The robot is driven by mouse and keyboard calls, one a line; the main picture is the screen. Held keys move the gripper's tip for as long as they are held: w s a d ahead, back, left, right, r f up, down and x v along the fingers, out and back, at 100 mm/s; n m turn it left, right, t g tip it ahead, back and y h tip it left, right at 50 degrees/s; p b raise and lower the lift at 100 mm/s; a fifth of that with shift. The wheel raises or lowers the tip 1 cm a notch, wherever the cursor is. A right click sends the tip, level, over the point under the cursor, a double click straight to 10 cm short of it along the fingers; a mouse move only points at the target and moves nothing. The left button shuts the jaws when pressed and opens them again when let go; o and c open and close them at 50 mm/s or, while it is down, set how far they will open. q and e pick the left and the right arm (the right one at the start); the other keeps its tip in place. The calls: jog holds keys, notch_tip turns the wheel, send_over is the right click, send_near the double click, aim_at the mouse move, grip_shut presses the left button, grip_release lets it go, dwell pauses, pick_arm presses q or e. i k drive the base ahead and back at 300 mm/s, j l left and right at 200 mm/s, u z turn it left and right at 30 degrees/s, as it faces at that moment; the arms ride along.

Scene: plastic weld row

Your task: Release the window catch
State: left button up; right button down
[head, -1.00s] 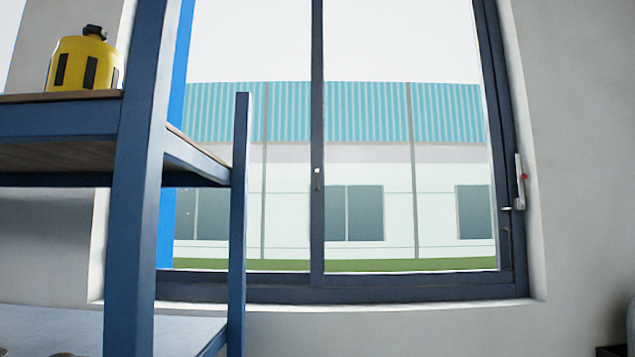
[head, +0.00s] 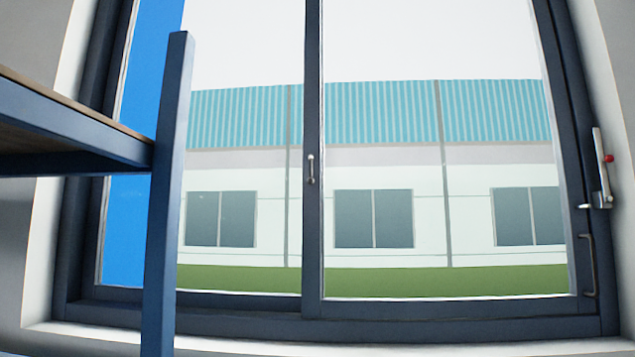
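The window (head: 313,230) fills most of the head view, with a dark frame and a middle upright. A silver catch with a light upright bar (head: 598,165) and a red knob (head: 608,158) is mounted on the right side of the frame. Its small tongue points left toward the sash. A dark pull handle (head: 592,265) is below it on the sash's right edge. A small silver fitting (head: 310,170) is on the middle upright. Neither of my grippers is in view, so their state cannot be seen.
A blue metal post (head: 166,200) stands in front of the window at left, beside a wood-topped blue shelf (head: 70,125). The space in front of the window's middle and right is clear. A building and grass show outside.

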aim_at(311, 181)
jog(key=i+l+u, duration=0.3)
jog(key=i+l, duration=0.65)
jog(key=l, duration=0.05)
